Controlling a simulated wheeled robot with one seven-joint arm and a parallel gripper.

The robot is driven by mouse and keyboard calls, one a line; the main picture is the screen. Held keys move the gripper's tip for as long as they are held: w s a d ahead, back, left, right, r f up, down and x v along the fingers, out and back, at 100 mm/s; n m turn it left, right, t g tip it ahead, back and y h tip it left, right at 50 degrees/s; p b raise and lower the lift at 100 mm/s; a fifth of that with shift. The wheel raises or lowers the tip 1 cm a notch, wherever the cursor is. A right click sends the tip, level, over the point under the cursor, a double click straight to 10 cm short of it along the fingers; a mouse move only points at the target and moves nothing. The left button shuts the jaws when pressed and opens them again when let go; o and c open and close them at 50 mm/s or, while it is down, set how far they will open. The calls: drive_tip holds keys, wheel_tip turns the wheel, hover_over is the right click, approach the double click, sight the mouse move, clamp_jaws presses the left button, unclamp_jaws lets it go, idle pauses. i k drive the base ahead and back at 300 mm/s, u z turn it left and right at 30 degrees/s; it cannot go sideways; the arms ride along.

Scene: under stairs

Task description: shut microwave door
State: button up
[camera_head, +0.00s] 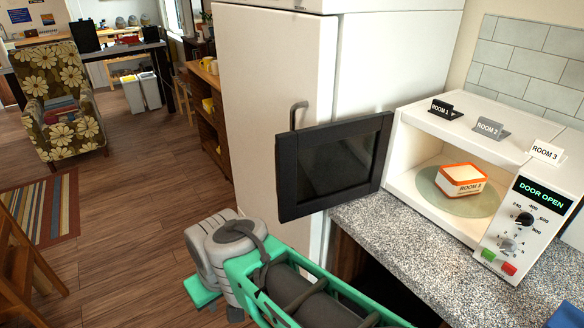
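The white microwave (430,136) stands on the speckled counter at the right. Its dark door (335,165) is open, swung out to the left past the counter's edge. The display on the control panel (522,235) reads DOOR OPEN. Inside, an orange and white box (461,180) marked ROOM 3 sits on the round turntable (440,204). My arm's green and grey links cross the bottom of the view, in front of and below the door. I see no gripper fingers.
A tall white fridge (270,90) with a grey handle stands behind the door. The speckled counter (400,245) runs below the microwave. Small room signs (490,127) stand on top of the microwave. A wooden chair (25,260) is at lower left; wooden floor (140,200) is free between.

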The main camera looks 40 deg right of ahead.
sight(320, 168)
drive_tip(key=u, duration=0.45)
drive_tip(key=i, duration=2.3)
drive_tip(key=z, duration=4.15)
